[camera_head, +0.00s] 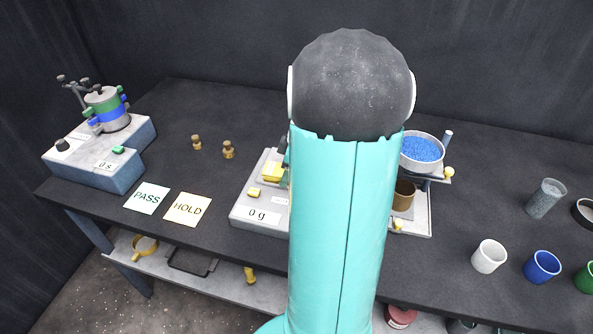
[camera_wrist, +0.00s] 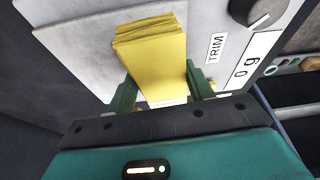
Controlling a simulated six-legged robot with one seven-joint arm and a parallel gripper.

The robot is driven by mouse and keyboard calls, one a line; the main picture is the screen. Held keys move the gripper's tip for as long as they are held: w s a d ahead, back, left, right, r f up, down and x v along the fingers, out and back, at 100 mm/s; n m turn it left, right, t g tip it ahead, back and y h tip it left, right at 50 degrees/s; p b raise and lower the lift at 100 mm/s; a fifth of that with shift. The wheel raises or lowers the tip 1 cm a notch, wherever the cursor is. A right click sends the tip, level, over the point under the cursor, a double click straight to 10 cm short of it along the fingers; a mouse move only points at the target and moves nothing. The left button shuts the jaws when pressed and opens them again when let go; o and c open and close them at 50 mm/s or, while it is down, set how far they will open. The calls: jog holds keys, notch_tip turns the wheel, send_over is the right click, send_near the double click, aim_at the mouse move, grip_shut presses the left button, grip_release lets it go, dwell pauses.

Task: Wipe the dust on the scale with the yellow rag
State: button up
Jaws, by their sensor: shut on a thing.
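The scale (camera_head: 262,215) is a light grey box in the middle of the table with a "0 g" display on its front. It also shows in the wrist view, with its plate (camera_wrist: 85,45), a black knob and a "TRIM" label. The yellow rag (camera_wrist: 152,55) is a folded block between the fingers of my gripper (camera_wrist: 160,92), which is shut on it. The rag is over the scale's plate; I cannot tell whether it touches. In the head view the rag (camera_head: 272,172) shows at the scale top, and my arm hides the scale's right part. I cannot make out dust.
A vibrating screen device (camera_head: 100,150) stands at the left, near PASS (camera_head: 147,197) and HOLD (camera_head: 187,209) cards. Two brass weights (camera_head: 228,150) stand behind the cards. A bowl of blue grains (camera_head: 421,150) is right of my arm. Cups (camera_head: 489,256) and a jar (camera_head: 545,198) stand at the right.

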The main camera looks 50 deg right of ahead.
jog(key=shift+w+a+r, duration=0.1)
jog(key=shift+w+a, duration=0.1)
jog(key=shift+w, duration=0.45)
jog(key=shift+r, duration=0.1)
jog(key=shift+r, duration=2.45)
jog(key=shift+s, duration=0.1)
